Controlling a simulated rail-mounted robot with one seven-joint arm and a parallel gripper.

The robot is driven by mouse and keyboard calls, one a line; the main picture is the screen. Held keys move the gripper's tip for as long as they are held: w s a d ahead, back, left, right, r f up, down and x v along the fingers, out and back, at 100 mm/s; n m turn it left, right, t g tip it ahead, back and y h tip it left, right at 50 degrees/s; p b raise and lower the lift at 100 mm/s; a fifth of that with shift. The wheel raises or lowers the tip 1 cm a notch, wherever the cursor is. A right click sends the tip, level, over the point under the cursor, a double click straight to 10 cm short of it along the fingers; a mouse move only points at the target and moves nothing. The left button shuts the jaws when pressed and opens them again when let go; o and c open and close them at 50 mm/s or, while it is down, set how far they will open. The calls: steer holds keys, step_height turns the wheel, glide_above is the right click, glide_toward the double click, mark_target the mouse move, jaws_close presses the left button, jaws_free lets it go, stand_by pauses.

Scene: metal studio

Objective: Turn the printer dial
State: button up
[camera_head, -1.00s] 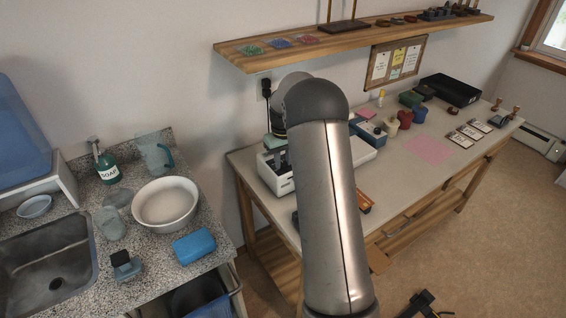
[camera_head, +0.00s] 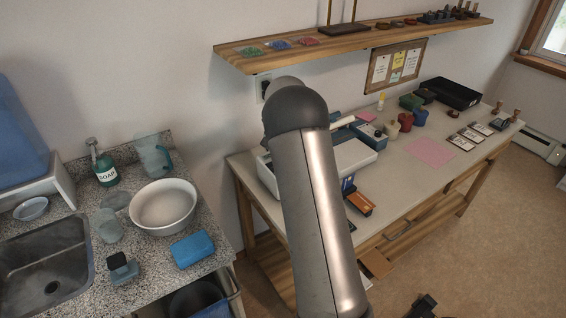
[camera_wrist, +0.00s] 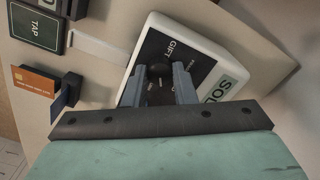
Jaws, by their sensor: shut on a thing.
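The printer (camera_wrist: 225,45) is a white-cased unit with a dark panel in the wrist view. The panel carries the word GIFT and other small markings, and a green label reading SOL, partly cut off by my gripper, sits at its right. A dark round dial (camera_wrist: 159,71) stands on the panel. My gripper (camera_wrist: 160,80) has its two grey fingers on either side of the dial, closed on it. The dial's lower part is hidden between the fingers. In the head view my arm hides my gripper and the dial.
A dark TAP box (camera_wrist: 37,25) and an orange card (camera_wrist: 34,80) by a black holder (camera_wrist: 68,92) lie left of the printer. A wooden shelf (camera_head: 360,45) hangs above.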

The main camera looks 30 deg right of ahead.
steer(key=m, duration=0.6)
steer(key=shift+r, duration=0.1)
stand_by(0.6)
steer(key=o, duration=1)
step_height(320, 180, up, 17)
steer(key=shift+r, duration=0.2)
